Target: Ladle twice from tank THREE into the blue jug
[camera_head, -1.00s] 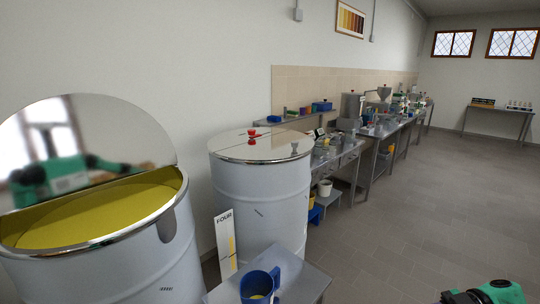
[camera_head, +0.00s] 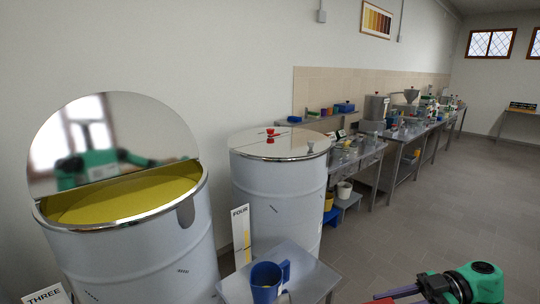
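Tank THREE (camera_head: 130,260) stands at the left, a pale drum with a steel rim. Its mirrored lid (camera_head: 110,145) is tipped up, and yellow-green liquid (camera_head: 125,197) shows inside. The label THREE (camera_head: 47,296) is at the bottom left. My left gripper is out of view. No ladle can be made out clearly.
Tank FOUR (camera_head: 278,195) stands behind the jug with its lid shut and a red knob (camera_head: 270,135) on top. The small steel table (camera_head: 308,275) holds the jug. Cluttered steel benches (camera_head: 405,150) run along the wall. The floor (camera_head: 430,220) at the right is clear.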

